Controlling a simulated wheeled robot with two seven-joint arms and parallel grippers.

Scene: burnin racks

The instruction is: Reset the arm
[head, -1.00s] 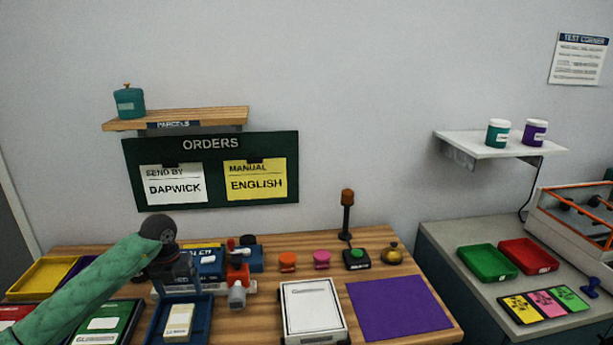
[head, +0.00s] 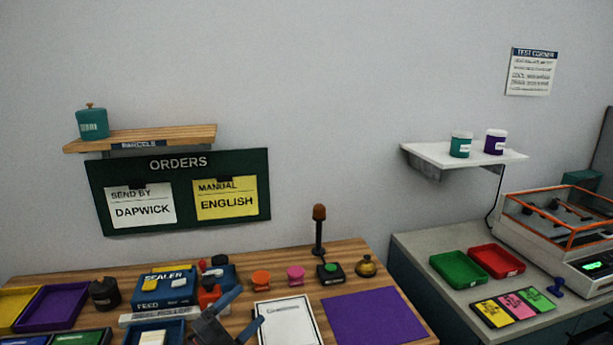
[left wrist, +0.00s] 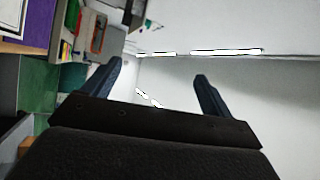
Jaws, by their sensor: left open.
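My left gripper (head: 230,318) shows at the bottom of the head view, in front of the wooden bench (head: 353,257). Its two dark fingers are spread, with nothing seen between them. In the left wrist view the gripper (left wrist: 158,80) is also open and empty, with pale wall and floor beyond the fingers. Most of the left arm is outside the head view. My right gripper is not in view.
The bench holds a blue sealer (head: 165,287), a white booklet (head: 287,322), a purple mat (head: 375,316), a button box (head: 330,272) and a brass bell (head: 366,266). At right, a grey counter (head: 425,268) carries green (head: 458,269) and red (head: 496,261) trays.

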